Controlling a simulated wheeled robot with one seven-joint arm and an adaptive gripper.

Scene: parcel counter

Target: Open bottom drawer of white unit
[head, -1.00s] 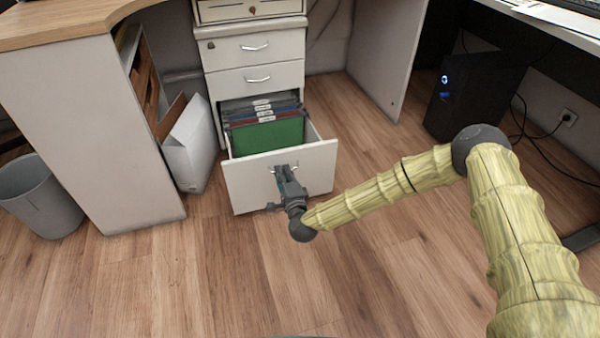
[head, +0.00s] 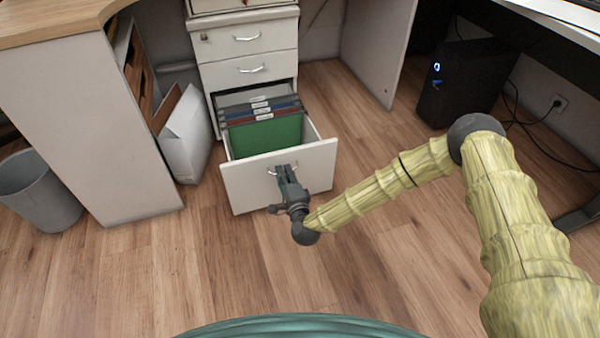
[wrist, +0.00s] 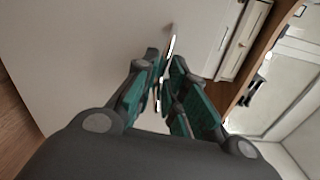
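The white drawer unit (head: 246,55) stands at the back centre in the head view, with two shut upper drawers. Its bottom drawer (head: 315,172) is pulled well out and shows hanging files (head: 265,135) with a green one in front. My gripper (head: 286,178) is at the handle on the bottom drawer's front. In the wrist view my gripper's fingers (wrist: 165,92) are closed in around the thin bright handle (wrist: 171,48), with the white drawer front behind it. The fingers hide part of the handle.
A white desk panel (head: 95,130) and a white box file (head: 187,140) stand left of the drawer. A grey bin (head: 42,195) is at far left. A black computer (head: 465,85) is at right. The wooden floor (head: 200,275) in front is clear.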

